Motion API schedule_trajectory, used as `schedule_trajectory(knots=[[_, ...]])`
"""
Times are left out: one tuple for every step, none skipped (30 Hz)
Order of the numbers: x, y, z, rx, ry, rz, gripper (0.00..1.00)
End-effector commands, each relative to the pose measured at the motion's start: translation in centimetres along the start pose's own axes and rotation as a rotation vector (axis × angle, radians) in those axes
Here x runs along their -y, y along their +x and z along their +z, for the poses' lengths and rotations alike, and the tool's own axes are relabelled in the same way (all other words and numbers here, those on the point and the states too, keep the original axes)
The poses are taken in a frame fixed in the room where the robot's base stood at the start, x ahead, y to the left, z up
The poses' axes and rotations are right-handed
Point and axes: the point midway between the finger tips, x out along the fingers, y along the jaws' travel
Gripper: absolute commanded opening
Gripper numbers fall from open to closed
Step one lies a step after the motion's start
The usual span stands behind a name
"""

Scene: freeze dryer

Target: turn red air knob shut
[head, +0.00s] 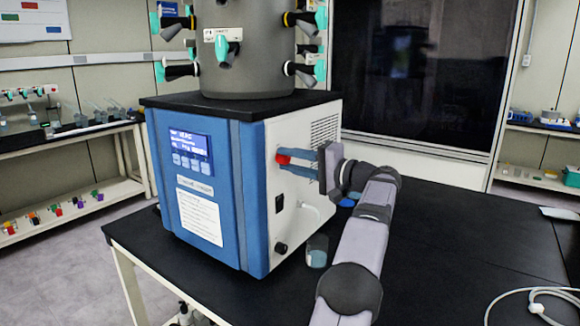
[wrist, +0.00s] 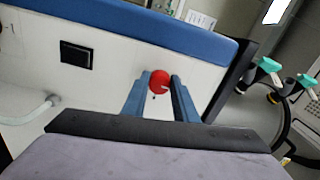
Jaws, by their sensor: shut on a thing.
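The red air knob (head: 283,157) is on the side panel of the blue and white freeze dryer (head: 272,190). My gripper (head: 287,160) reaches in from the right, with its two blue fingers on either side of the knob. In the wrist view the red knob (wrist: 159,82) sits between the fingertips of my gripper (wrist: 160,82), with a small light mark on its right side. The fingers are shut on the knob. The sides of the knob are partly hidden by the fingers.
A black switch (wrist: 76,55) and a pale hose (wrist: 30,112) are on the same panel. A small beaker (head: 317,252) stands on the black table (head: 440,235) below the arm. The table to the right is mostly clear, with a white cable (head: 535,293) near its front.

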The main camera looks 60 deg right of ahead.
Motion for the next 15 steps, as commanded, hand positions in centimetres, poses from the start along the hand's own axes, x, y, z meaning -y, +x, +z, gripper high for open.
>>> schedule_trajectory(knots=[[-0.14,0.02,0.05,0.001,-0.018,0.000,0.04],[-0.13,0.02,0.05,0.001,-0.027,0.000,0.04],[-0.12,0.02,0.05,0.001,-0.037,0.000,0.04],[-0.10,0.02,0.04,0.001,-0.043,0.000,0.04],[-0.08,0.02,0.04,0.001,-0.048,0.000,0.04],[-0.06,0.02,0.04,0.001,-0.054,0.000,0.04],[-0.05,0.01,0.04,0.001,-0.058,0.000,0.04],[-0.03,0.01,0.04,0.001,-0.061,0.000,0.04],[-0.02,0.01,0.04,0.001,-0.064,0.000,0.04],[-0.01,0.01,0.04,0.001,-0.066,0.000,0.04],[0.00,0.01,0.04,0.001,-0.067,0.000,0.04],[0.00,0.01,0.03,0.001,-0.067,0.000,0.04],[0.00,0.01,0.03,0.001,-0.067,0.000,0.04],[0.01,0.01,0.03,0.001,-0.067,0.000,0.04],[0.01,0.01,0.03,0.001,-0.067,0.000,0.04]])
